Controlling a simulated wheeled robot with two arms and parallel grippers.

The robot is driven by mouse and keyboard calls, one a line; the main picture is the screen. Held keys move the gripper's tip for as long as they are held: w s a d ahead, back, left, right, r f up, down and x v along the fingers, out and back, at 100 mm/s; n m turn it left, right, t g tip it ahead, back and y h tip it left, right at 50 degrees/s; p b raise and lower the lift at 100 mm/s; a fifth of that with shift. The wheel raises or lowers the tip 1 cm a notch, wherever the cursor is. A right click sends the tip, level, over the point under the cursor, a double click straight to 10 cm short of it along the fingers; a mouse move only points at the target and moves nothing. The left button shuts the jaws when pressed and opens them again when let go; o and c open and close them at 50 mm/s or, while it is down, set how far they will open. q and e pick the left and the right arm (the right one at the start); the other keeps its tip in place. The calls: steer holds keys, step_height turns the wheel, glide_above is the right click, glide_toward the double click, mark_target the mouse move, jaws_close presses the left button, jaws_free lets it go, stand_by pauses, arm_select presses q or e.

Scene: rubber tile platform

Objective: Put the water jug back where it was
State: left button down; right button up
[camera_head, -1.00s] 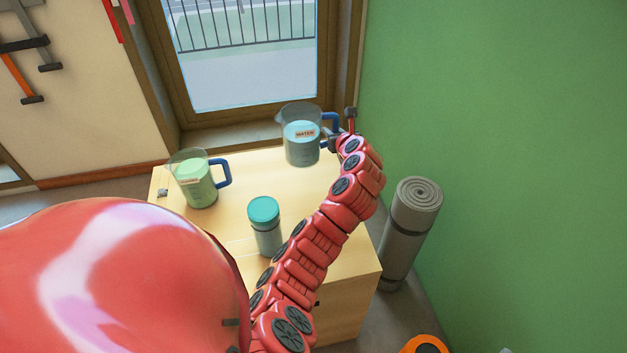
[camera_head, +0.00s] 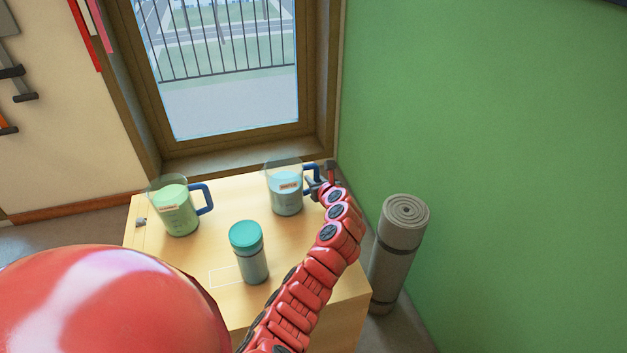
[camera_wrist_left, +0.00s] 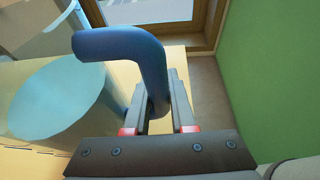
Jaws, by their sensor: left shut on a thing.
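The water jug (camera_head: 287,197), clear with pale blue water, a label and a blue handle, is upright at the back right of the wooden cabinet top (camera_head: 300,265). Whether its base touches the top, I cannot tell. My left gripper (camera_head: 318,182) is to its right, shut on the blue handle. The wrist view shows the handle (camera_wrist_left: 120,45) between the two fingers (camera_wrist_left: 160,105), with the water surface (camera_wrist_left: 55,97) to the left. A thin pale outlined rectangle (camera_head: 225,278) lies on the front part of the top, partly hidden behind the bottle. My right gripper is not in view.
A jug of green liquid (camera_head: 178,212) with a blue handle stands at the back left. A teal-lidded bottle (camera_head: 249,252) stands nearer the middle. A rolled grey mat (camera_head: 398,250) stands right of the cabinet, by the green wall. A window (camera_head: 225,70) is behind.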

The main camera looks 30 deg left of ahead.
arm_select(q)
steer(key=c, duration=0.8)
jaws_free()
steer(key=shift+o, duration=0.2)
